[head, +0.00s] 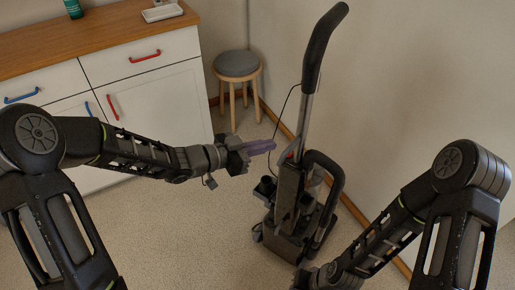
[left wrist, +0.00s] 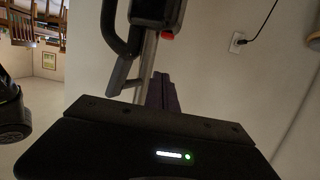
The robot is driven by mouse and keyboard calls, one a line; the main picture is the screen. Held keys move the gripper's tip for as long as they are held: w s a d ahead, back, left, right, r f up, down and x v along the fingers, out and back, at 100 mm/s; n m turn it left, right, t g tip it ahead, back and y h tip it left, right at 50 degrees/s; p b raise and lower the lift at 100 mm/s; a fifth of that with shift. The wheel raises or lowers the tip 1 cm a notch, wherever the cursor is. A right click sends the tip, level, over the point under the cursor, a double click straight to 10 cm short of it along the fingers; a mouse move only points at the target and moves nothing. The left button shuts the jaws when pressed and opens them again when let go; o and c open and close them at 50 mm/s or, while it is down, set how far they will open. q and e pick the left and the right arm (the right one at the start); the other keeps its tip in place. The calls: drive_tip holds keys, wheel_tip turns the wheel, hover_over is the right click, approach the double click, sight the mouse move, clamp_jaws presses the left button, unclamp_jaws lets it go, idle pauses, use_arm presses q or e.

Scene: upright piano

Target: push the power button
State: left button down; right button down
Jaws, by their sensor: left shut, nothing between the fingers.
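An upright vacuum cleaner (head: 290,195) with a long black handle stands on the floor at centre right in the head view. A small red part (left wrist: 168,36), which may be the power button, shows on its dark body in the left wrist view. My left gripper (head: 271,146) is shut and empty, its purple fingers pointing at the vacuum's upper body, close to it. In the left wrist view the fingers (left wrist: 162,92) show beneath the vacuum's shaft, apart from the red part. My right gripper (head: 304,276) is low by the vacuum's base, its fingers not clear.
A white cabinet (head: 160,90) with a wooden top and coloured handles stands at the left. A round grey stool (head: 237,64) is behind my left gripper. A thin dark cord runs beside the vacuum. A wall outlet (left wrist: 237,42) shows in the left wrist view.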

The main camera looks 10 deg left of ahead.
use_arm(q)
drive_tip(key=x, duration=0.5)
drive_tip(key=shift+w+d+f, duration=0.1)
drive_tip(key=shift+d+f, duration=0.05)
drive_tip(key=shift+d, duration=0.15)
wheel_tip(320, 180, down, 3)
drive_tip(key=shift+w+f+b, duration=0.1)
drive_tip(key=shift+f+b, duration=0.05)
drive_tip(key=shift+b, duration=0.35)
drive_tip(key=shift+f, duration=0.35)
